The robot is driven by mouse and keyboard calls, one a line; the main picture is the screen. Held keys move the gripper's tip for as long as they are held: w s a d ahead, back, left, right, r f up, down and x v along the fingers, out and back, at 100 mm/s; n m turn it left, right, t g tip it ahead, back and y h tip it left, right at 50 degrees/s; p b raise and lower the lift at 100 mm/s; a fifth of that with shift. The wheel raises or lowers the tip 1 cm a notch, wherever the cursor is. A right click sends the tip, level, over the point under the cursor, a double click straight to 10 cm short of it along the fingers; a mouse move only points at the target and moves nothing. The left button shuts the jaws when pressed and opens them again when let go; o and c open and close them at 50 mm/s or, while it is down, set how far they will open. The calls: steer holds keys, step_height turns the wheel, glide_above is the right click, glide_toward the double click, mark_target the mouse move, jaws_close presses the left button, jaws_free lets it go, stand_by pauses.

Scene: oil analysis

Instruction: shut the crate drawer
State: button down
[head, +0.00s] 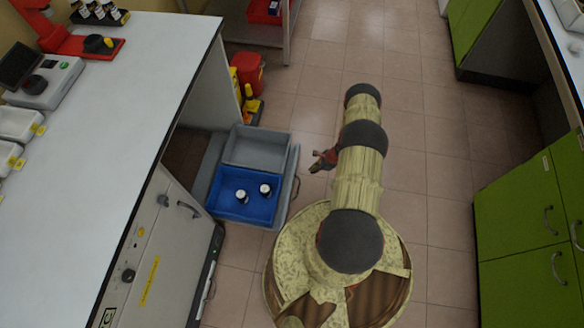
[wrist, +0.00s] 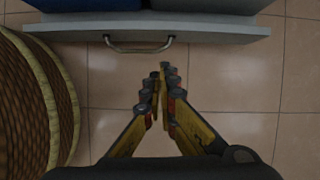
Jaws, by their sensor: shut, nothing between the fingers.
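The crate drawer (head: 291,168) is pulled out from under the white bench. It holds a grey crate (head: 240,131) and a blue crate (head: 225,206) with two small dark bottles (head: 265,188) with white caps in the blue one. In the wrist view, the drawer's grey front panel (wrist: 215,28) runs across the top, with a metal handle (wrist: 139,48) on it. In the head view, my gripper (head: 318,161) is right of the drawer.
A bench (head: 140,70) stands on the left, with a grey cabinet (head: 165,245) beside the drawer. Red and yellow containers (head: 249,75) stand on the floor behind the drawer. Green cabinets (head: 530,220) line the right. The tiled floor (head: 435,150) between is clear.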

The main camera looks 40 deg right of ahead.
steer(key=w+r+b+x, duration=0.1)
steer(key=b+x, duration=0.4)
steer(key=x, duration=0.6)
steer(key=shift+w+a+f+m+h+b, duration=0.3)
steer(key=shift+w+a+f+m+b, duration=0.1)
steer(key=shift+w, duration=0.4)
steer(key=shift+a+r, duration=0.1)
